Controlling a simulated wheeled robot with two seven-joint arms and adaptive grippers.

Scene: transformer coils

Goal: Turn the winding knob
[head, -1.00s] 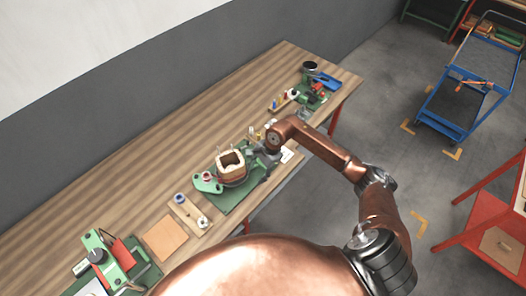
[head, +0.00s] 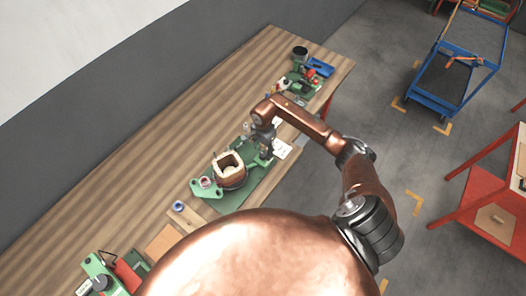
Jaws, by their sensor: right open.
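A coil with a pale square core and brown winding (head: 230,169) sits on a green winding fixture on the workbench. The fixture's green base plate (head: 252,189) extends toward the right. I cannot clearly make out the winding knob; the right end of the fixture is partly covered by my gripper. My right gripper (head: 267,152) points down at the right end of the fixture, beside the coil, and is open. Whether it touches anything there is too small to tell. My left gripper is not in view.
A green tool with a red part (head: 125,272) stands at the lower left. A blue spool (head: 178,206) is beside the fixture. A black cup (head: 300,53) and a blue tray (head: 320,67) are at the far end. The wooden bench (head: 130,165) is clear along the wall.

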